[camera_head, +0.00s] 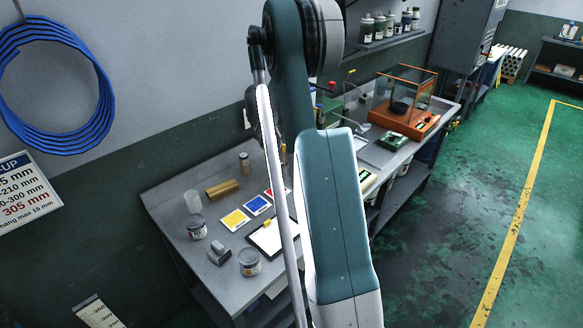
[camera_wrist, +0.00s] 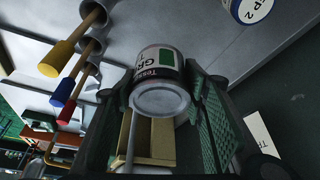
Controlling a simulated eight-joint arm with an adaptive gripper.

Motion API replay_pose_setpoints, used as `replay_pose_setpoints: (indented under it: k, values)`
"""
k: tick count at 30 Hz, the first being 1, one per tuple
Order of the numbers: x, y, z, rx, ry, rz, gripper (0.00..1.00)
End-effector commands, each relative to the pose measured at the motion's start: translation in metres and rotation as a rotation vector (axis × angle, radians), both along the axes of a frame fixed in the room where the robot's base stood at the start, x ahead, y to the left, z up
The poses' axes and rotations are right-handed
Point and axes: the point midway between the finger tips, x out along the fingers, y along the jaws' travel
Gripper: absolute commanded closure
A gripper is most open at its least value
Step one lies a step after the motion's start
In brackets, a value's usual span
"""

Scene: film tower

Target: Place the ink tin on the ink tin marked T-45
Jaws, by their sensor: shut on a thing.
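In the wrist view my gripper (camera_wrist: 163,92) is shut on an ink tin (camera_wrist: 158,60), with a finger on each side. The tin has a white label with a green patch and partly readable dark lettering. Its round grey end faces the camera. In the head view my arm hides the gripper and the held tin. Two labelled tins stand on the bench there: one at the left (camera_head: 196,228) and one near the front edge (camera_head: 249,262). Their labels are too small to read, so I cannot tell which is marked T-45.
The bench (camera_head: 165,205) also bears yellow (camera_head: 235,220) and blue (camera_head: 258,205) cards, a clipboard (camera_head: 270,238), a grey block (camera_head: 219,252) and a brown bar (camera_head: 222,189). An orange-framed clear case (camera_head: 405,95) stands farther back. Tools with coloured handles (camera_wrist: 62,58) show in the wrist view.

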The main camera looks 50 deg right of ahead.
Motion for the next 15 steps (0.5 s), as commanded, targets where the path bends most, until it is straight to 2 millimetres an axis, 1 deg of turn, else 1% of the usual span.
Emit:
replay_pose_setpoints:
  k: [5, 9, 15]
  values:
    - [0.0, 0.0, 0.024, 0.0, 0.0, 0.0, 0.78]
    - [0.0, 0.0, 0.05, 0.0, 0.0, 0.0, 0.78]
    - [0.0, 0.0, 0.082, 0.0, 0.0, 0.0, 0.78]
